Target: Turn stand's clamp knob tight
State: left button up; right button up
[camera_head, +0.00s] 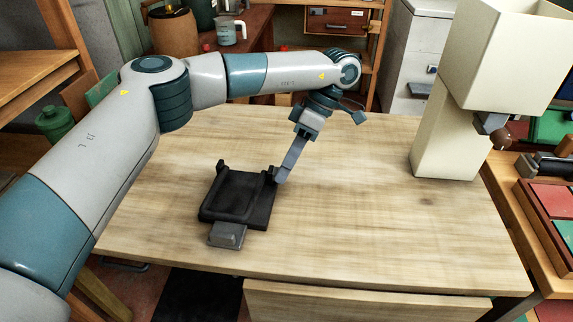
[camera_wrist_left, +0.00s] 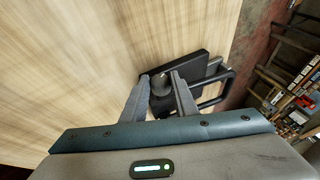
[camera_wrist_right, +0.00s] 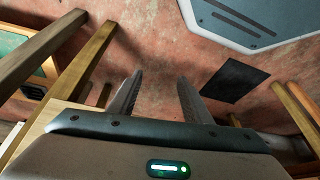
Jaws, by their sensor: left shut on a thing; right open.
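The black stand (camera_head: 238,197) lies on the wooden table, left of its middle, with a grey block (camera_head: 227,236) at its front edge. My left gripper (camera_head: 279,179) reaches down to the stand's right side. In the left wrist view the rounded grey clamp knob (camera_wrist_left: 161,83) sits between the two fingertips of my left gripper (camera_wrist_left: 161,77), which are shut on it, with the black stand (camera_wrist_left: 210,82) just beyond. The fingers mostly hide the knob in the head view. My right gripper (camera_wrist_right: 158,78) is open and empty above the floor; the head view does not show it.
The wooden table (camera_head: 350,215) is clear right of the stand. A cream block-shaped object (camera_head: 445,135) stands at its right back edge. A side table with coloured panels (camera_head: 553,195) is at the right. In the right wrist view, wooden legs (camera_wrist_right: 85,75) stand near my right gripper.

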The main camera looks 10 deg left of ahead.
pick_arm(q)
jog(key=shift+w+g+p, duration=0.1)
jog(key=shift+g+p, duration=0.4)
jog(key=shift+p, duration=0.5)
jog(key=shift+f, duration=0.1)
pick_arm(e)
jog(key=d+f, duration=0.1)
jog(key=s+d+f+g+h, duration=0.1)
jog(key=shift+d+f, duration=0.15)
jog(key=shift+f, duration=0.15)
pick_arm(q)
jog(key=o, duration=1.1)
jog(key=shift+c, duration=0.2)
pick_arm(e)
jog(key=shift+w+r, duration=0.1)
jog(key=shift+r, duration=0.05)
